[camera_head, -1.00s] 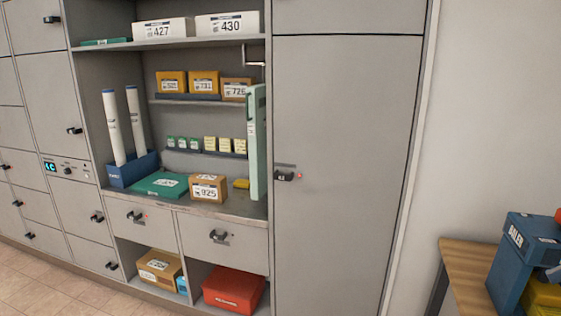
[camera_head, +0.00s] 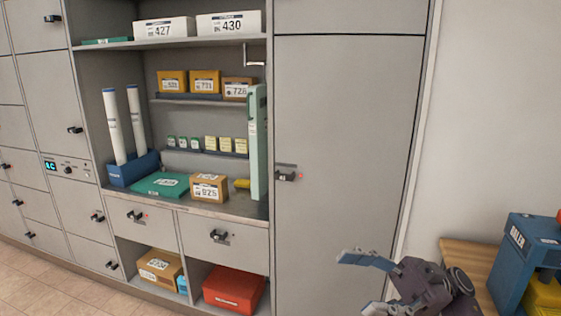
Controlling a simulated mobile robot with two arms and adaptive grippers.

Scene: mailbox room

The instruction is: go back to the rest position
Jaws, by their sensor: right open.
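My right gripper (camera_head: 372,283) shows at the lower right of the head view. Its fingers are apart and nothing is between them. It is in front of the lower part of the tall grey locker door (camera_head: 345,150), beside the wooden table. My left gripper is not in view.
An open shelf bay holds white boxes (camera_head: 229,24), a green flat parcel (camera_head: 161,185), a small brown box (camera_head: 209,187) and white tubes in a blue holder (camera_head: 134,169). A red box (camera_head: 233,289) sits below. A wooden table (camera_head: 466,254) with a blue bin (camera_head: 518,252) stands at right.

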